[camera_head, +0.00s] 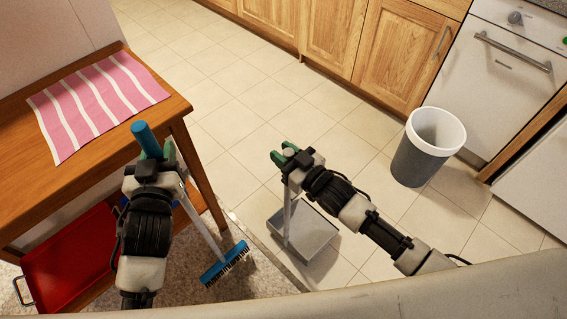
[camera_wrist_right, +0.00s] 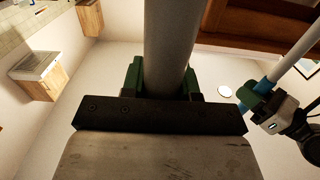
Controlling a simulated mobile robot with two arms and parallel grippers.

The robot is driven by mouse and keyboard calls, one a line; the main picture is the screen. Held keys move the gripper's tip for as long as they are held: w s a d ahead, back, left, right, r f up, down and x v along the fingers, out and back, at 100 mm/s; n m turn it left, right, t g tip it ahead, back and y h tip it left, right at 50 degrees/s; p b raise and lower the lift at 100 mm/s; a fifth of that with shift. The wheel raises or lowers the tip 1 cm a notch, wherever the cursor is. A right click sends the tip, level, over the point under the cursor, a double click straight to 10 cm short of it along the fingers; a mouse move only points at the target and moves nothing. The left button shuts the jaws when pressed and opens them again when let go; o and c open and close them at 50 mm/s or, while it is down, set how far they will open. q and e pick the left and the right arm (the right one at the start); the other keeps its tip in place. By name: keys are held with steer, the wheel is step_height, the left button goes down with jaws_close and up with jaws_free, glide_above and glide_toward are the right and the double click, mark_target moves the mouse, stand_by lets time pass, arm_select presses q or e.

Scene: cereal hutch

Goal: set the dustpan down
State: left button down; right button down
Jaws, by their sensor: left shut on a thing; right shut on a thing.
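The grey dustpan (camera_head: 318,236) has a long upright grey handle, and its pan is low over the tiles beside the rug's edge. I cannot tell whether the pan touches the floor. My right gripper (camera_head: 284,156) is shut on the top part of the dustpan handle. In the right wrist view the handle (camera_wrist_right: 166,45) runs between the green fingers (camera_wrist_right: 165,85). My left gripper (camera_head: 156,152) is shut on the broom (camera_head: 205,232), near its blue grip; its blue brush head is low over the rug. The left gripper also shows in the right wrist view (camera_wrist_right: 258,97).
A wooden table (camera_head: 185,106) with a pink striped cloth (camera_head: 100,98) stands at the left. A red tray (camera_head: 68,262) is below it. A grey bin with a white rim (camera_head: 418,160) stands at the right by the cabinets (camera_head: 335,38). The tiled floor (camera_head: 240,110) between is clear.

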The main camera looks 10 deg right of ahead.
step_height(320, 180, down, 4)
steer(key=shift+r+b, duration=0.15)
steer(key=shift+b, duration=0.3)
steer(key=c, duration=1.3)
jaws_free()
steer(key=shift+f, duration=0.25)
steer(key=o, duration=0.5)
steer(key=shift+c, duration=0.2)
steer(key=shift+r, duration=0.1)
